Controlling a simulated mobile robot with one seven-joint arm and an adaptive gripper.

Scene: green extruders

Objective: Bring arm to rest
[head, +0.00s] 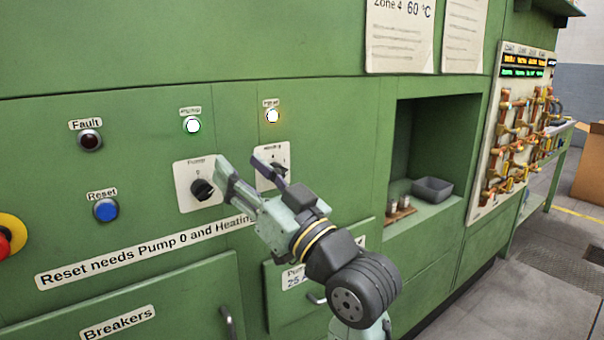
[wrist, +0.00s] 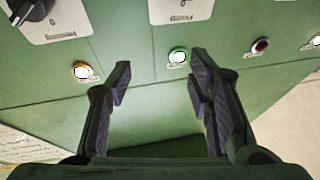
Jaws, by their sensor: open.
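My gripper (head: 252,175) is open and empty, held in front of the green machine panel beside the Pump and Heating switches. The Pump switch (head: 202,190) is a black knob on a white plate, just left of the fingers. The Heating switch (head: 277,168) is partly hidden behind a finger. I cannot tell from the head view whether a finger touches either plate. My arm extends from the gripper to the lower right.
White lamps (head: 193,125) and (head: 272,116) glow above the switches. The Fault lamp (head: 90,141) is dark; the blue Reset button (head: 106,210) is below it. A recess (head: 440,130) holds a grey bin (head: 433,190). Open floor (head: 500,290) lies at the right.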

